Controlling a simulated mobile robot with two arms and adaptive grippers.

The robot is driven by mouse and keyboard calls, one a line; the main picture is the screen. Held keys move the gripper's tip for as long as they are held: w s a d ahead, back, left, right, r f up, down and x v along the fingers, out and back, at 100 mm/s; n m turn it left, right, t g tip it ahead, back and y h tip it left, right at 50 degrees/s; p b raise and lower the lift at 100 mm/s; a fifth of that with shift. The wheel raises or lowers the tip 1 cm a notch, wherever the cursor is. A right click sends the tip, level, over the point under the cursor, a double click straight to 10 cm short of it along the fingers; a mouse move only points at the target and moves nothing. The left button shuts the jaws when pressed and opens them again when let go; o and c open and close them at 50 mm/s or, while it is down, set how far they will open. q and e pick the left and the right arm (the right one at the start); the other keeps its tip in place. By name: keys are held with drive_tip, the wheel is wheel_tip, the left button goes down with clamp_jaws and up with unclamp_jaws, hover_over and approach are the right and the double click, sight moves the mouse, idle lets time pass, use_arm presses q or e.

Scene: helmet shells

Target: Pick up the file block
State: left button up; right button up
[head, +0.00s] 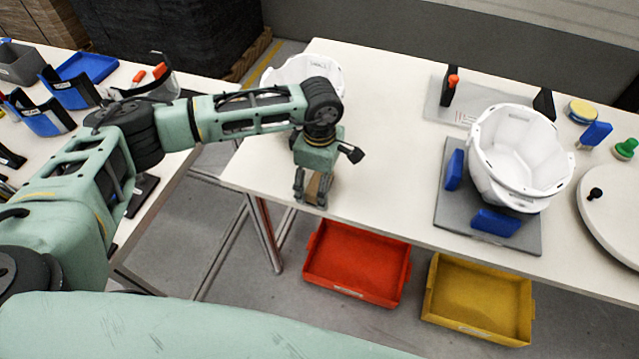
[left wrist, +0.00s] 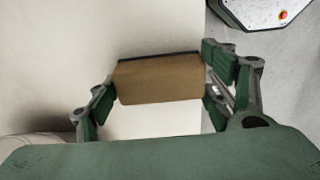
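The file block, a brown block with a dark strip along one edge, shows in the left wrist view (left wrist: 160,80) between the two fingers of my left gripper (left wrist: 158,75). The fingertips lie right at its two ends; I cannot tell whether they press on it. In the head view my left gripper (head: 311,190) points down over the near left edge of the right-hand table, with the brown block (head: 314,186) between its fingers. I cannot tell whether the block touches the table. My right gripper is in neither view.
A white helmet shell (head: 295,70) stands behind my left arm. Another white shell (head: 520,155) sits by blue supports on a grey plate (head: 525,235). A red bin (head: 357,263) and a yellow bin (head: 477,298) are below the table (head: 385,165). The table middle is clear.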

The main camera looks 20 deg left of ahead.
use_arm(q)
drive_tip(key=c, duration=0.7)
drive_tip(key=shift+r, duration=0.1)
drive_tip(key=shift+r, duration=0.25)
drive_tip(key=r+b, duration=0.1)
drive_tip(key=r, duration=0.2)
drive_tip(key=shift+d+r+b, duration=0.2)
drive_tip(key=shift+r+b, duration=0.1)
drive_tip(key=shift+b, duration=0.05)
drive_tip(key=s+d+r+b, duration=0.1)
drive_tip(key=d+r, duration=0.1)
drive_tip(key=d, duration=0.1)
drive_tip(key=s+d+r, duration=0.1)
drive_tip(key=d+r, duration=0.1)
drive_tip(key=d, duration=0.2)
drive_tip(key=s+d+r+b, duration=0.1)
drive_tip(key=d+r, duration=0.1)
drive_tip(key=d, duration=0.1)
drive_tip(key=shift+s+d+r+b, duration=0.3)
drive_tip(key=shift+s+d+r, duration=0.05)
drive_tip(key=shift+s+r, duration=0.05)
